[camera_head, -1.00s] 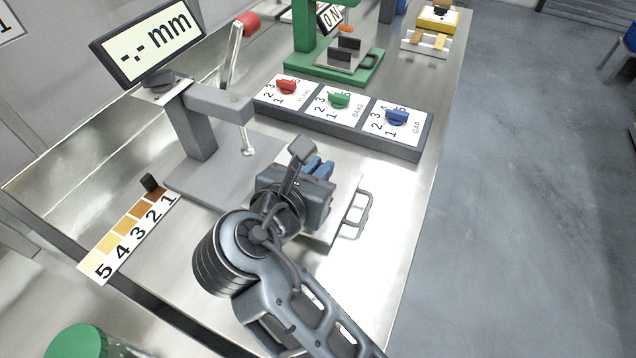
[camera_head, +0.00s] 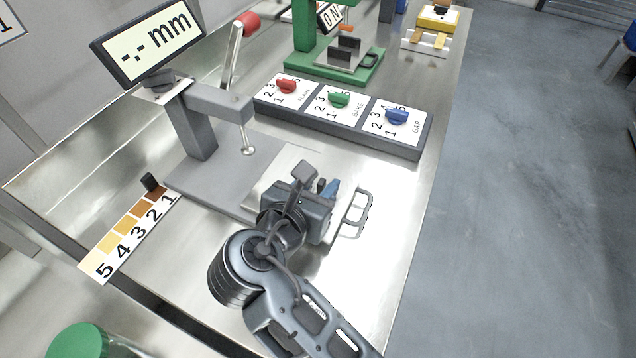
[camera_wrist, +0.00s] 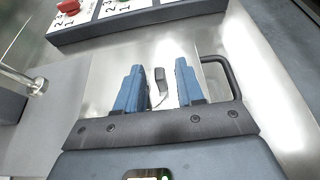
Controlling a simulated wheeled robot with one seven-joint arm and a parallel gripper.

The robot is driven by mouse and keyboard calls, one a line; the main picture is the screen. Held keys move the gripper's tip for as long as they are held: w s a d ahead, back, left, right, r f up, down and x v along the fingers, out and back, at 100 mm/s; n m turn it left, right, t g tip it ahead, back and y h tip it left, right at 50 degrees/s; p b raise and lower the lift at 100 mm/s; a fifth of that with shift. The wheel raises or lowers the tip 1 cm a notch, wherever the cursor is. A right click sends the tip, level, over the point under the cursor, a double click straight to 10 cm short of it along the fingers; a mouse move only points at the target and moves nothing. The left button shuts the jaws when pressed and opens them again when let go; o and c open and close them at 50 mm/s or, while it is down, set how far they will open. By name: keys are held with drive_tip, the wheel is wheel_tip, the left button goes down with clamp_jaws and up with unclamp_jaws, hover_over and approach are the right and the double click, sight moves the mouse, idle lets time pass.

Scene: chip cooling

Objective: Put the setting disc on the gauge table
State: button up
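My gripper (camera_head: 326,190) is low over a shiny metal plate (camera_head: 283,172) with a wire handle (camera_head: 355,214) on its right. In the wrist view its two blue fingers (camera_wrist: 160,88) stand apart with a gap between them. A small grey upright piece (camera_wrist: 161,80) shows in that gap; I cannot tell whether it belongs to the setting disc. No disc is clearly recognisable. The grey gauge base (camera_head: 212,180), which I take for the gauge table, is left of the gripper. A probe tip (camera_head: 248,151) hangs over it, and the gauge display (camera_head: 150,40) reads "-.- mm".
A panel with red, green and blue knobs (camera_head: 340,112) lies behind the gripper. A green press (camera_head: 335,62) stands farther back. A brown colour scale (camera_head: 128,235) lies at left. A green-lidded jar (camera_head: 78,341) is at front left. The bench's right edge drops to the floor.

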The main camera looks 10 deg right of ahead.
drive_tip(key=shift+r, duration=0.15)
drive_tip(key=v, duration=1.2)
drive_tip(key=shift+c, duration=0.4)
idle(0.8)
